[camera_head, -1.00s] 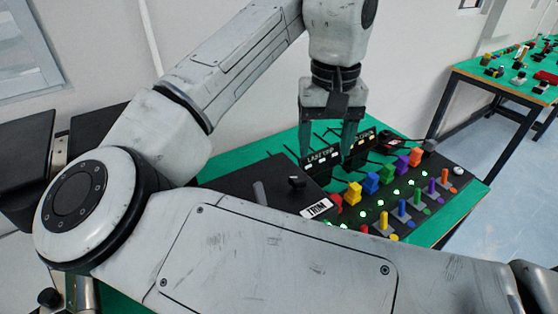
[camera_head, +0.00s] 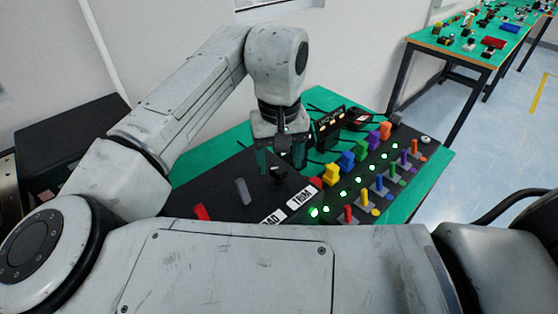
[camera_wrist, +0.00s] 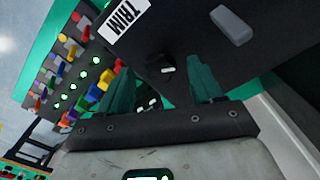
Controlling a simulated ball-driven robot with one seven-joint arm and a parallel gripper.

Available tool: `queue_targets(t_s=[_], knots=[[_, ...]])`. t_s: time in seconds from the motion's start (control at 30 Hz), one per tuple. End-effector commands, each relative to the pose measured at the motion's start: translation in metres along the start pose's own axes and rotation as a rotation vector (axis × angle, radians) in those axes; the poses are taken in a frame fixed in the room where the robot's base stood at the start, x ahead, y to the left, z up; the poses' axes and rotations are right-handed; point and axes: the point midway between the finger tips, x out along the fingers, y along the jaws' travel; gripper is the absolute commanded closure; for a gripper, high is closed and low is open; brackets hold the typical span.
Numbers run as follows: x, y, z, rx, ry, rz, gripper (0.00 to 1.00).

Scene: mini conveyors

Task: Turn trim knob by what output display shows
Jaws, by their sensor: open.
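The black trim knob (camera_head: 279,176) sits on the black panel above the white TRIM label (camera_head: 301,197). In the wrist view the knob (camera_wrist: 167,66) shows a light pointer mark, and the TRIM label (camera_wrist: 123,16) lies to its upper left. My gripper (camera_head: 281,168) is open and points down over the knob. In the wrist view the knob appears between the two green fingers, with space on both sides; I cannot tell whether the tips reach down to it.
Coloured blocks (camera_head: 346,160), green lights and small coloured levers (camera_head: 391,180) fill the panel's right side. Another green table (camera_head: 470,48) stands at the back right.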

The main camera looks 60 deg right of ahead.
Motion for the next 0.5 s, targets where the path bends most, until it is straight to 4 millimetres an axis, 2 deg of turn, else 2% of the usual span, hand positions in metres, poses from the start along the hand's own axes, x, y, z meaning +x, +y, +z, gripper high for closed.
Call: queue_targets(t_s=[0.2,0.47,0.5], knots=[[0.0128,-0.0002,0.0001,-0.001,0.001,0.0,0.34],[0.0137,-0.0001,0.0001,0.0,0.0,0.0,0.34],[0.0136,-0.0001,0.0001,0.0,0.0,0.0,0.38]])
